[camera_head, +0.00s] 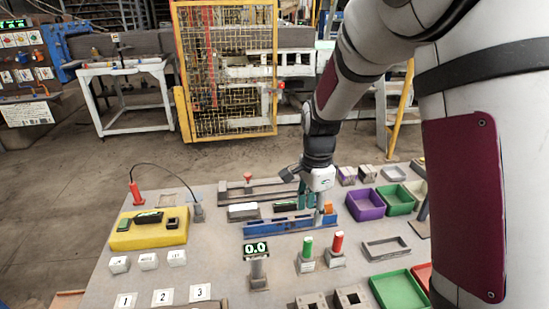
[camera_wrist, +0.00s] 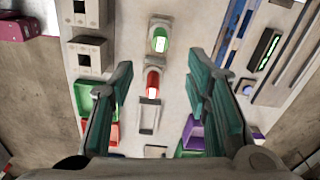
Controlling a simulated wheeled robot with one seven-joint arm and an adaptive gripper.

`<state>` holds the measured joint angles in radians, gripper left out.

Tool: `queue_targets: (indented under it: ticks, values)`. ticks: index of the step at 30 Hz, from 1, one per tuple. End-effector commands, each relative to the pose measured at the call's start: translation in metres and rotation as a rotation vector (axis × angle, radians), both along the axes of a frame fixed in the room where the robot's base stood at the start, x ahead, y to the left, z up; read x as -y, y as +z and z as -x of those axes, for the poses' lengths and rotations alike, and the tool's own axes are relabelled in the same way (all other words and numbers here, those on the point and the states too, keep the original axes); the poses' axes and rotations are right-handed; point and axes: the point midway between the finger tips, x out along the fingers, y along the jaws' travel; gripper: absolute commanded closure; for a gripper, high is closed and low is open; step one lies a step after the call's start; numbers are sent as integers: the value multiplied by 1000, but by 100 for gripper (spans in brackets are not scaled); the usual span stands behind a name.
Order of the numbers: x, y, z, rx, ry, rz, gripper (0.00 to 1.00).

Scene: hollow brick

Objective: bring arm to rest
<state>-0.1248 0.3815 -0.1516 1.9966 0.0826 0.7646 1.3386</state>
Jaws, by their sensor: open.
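My gripper (camera_head: 308,196) hangs over the grey work table at the end of my arm, near the blue rail (camera_head: 285,226). In the wrist view my gripper (camera_wrist: 160,65) shows two teal fingers spread apart with nothing held between them.
A purple bin (camera_head: 364,204) and green bins (camera_head: 395,200) (camera_head: 399,290) stand on the right. A display reading 0.0 (camera_head: 256,248) stands at front centre. A yellow mesh cage (camera_head: 228,70) stands behind.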

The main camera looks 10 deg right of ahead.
Motion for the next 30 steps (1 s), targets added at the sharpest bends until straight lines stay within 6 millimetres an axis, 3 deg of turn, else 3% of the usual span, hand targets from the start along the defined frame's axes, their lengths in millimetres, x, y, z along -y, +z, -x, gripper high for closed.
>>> queue_targets:
  ticks: [5, 8, 12, 18, 24, 30]
  values:
    - [-1, 30, 12, 43, 100, -9, 56]
    - [-2, 60, 28, 90, 225, -12, 56]
    - [-2, 102, 58, 162, 424, 1, 56]
    - [-2, 147, 107, 258, 708, 54, 56]
    - [-2, 176, 159, 339, 987, 149, 56]
    - [-1, 189, 204, 389, 1231, 266, 56]
